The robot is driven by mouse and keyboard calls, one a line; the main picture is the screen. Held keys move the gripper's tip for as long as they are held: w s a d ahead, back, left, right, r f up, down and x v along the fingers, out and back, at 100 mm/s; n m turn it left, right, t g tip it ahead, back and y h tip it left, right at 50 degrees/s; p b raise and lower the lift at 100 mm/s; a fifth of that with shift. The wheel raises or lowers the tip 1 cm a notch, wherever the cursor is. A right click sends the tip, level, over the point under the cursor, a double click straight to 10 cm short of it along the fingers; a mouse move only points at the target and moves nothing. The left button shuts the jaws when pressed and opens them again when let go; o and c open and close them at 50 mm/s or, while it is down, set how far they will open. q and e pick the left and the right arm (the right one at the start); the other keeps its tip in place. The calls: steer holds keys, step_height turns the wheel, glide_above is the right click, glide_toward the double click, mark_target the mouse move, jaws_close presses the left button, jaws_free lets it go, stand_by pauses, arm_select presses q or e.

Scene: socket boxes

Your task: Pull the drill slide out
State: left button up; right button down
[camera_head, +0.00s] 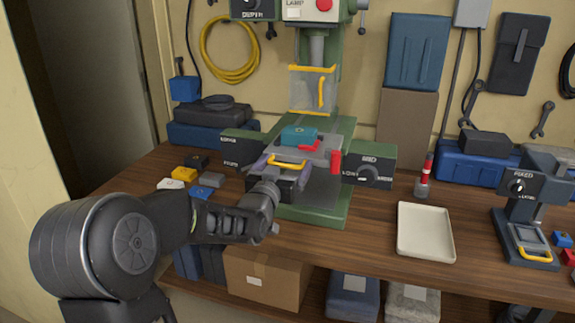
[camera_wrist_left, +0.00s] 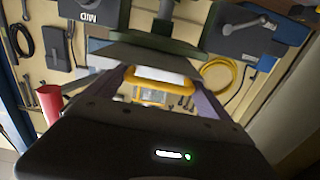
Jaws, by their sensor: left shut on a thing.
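The green drill press stands on the wooden bench in the head view. Its grey drill slide (camera_head: 318,151) sits low on the press, with a teal block (camera_head: 298,135) and a red part on top. A yellow handle (camera_head: 287,163) is at the slide's front. My left gripper (camera_head: 284,168) reaches in from the left and is shut on this handle. In the left wrist view the yellow handle (camera_wrist_left: 172,82) shows between my two fingers. The exact finger contact is partly hidden. My right gripper is not in view.
Switch boxes flank the press at left (camera_head: 241,150) and right (camera_head: 369,166). Another device with a yellow handle (camera_head: 535,254) stands far right. Small coloured blocks lie left of the press.

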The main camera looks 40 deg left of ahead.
arm_select(q)
steer(key=shift+s+d, duration=0.2)
steer(key=shift+d, duration=0.1)
steer(key=o, duration=1.8)
steer(key=shift+c, duration=0.2)
steer(key=v, duration=0.7)
steer(key=shift+s+b, duration=0.4)
steer(key=shift+d+f, duration=0.1)
